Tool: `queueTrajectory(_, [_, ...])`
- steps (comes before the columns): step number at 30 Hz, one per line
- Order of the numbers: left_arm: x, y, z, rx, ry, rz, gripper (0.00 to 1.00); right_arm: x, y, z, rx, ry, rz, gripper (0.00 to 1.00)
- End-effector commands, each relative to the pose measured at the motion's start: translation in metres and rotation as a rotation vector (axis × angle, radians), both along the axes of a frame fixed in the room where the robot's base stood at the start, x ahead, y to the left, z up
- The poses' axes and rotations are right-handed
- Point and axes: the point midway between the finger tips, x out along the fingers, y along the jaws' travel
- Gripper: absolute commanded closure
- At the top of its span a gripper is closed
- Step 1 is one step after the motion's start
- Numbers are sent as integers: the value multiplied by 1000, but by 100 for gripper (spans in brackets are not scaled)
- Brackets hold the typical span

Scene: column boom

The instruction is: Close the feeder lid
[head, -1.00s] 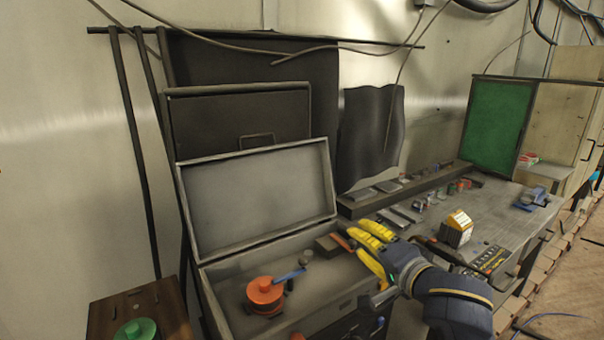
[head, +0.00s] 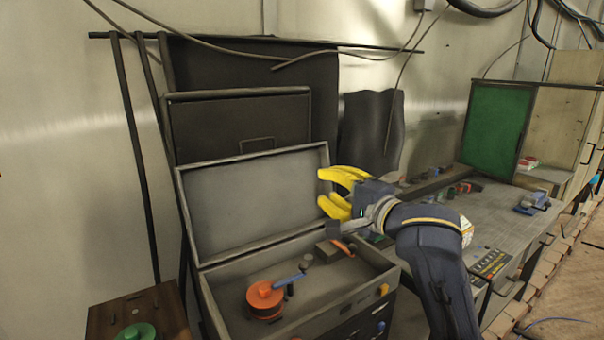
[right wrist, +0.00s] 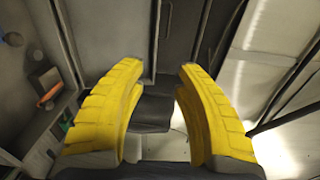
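The feeder lid (head: 250,200) is a grey framed panel standing open and tilted back from the rear edge of an open grey box, the feeder (head: 225,285). My right gripper (head: 322,187) is at the lid's right edge, its yellow fingers pointing left. In the right wrist view the fingers of my right gripper (right wrist: 161,66) are spread apart with nothing held between them. I cannot tell whether a finger touches the lid. My left gripper is out of view.
An orange round part (head: 265,298) and a small brown block (head: 327,250) lie in the box. A green round part (head: 137,332) sits on a brown stand at lower left. A cluttered workbench (head: 490,215) stands at right. Dark panels stand behind the lid.

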Motion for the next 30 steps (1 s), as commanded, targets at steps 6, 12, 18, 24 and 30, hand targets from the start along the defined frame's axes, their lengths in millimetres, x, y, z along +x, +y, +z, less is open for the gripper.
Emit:
queueTrajectory(6, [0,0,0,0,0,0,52,34,22,-1,0,1,0,68])
queueTrajectory(12, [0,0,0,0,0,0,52,62,40,-2,-1,0,-1,68])
queueTrajectory(18, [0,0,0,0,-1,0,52,81,52,-3,-1,0,-1,68])
queueTrajectory(24, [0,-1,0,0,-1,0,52,91,58,-3,-3,-2,-1,68])
queueTrajectory(30, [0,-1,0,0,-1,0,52,93,60,-4,-1,-2,-1,68])
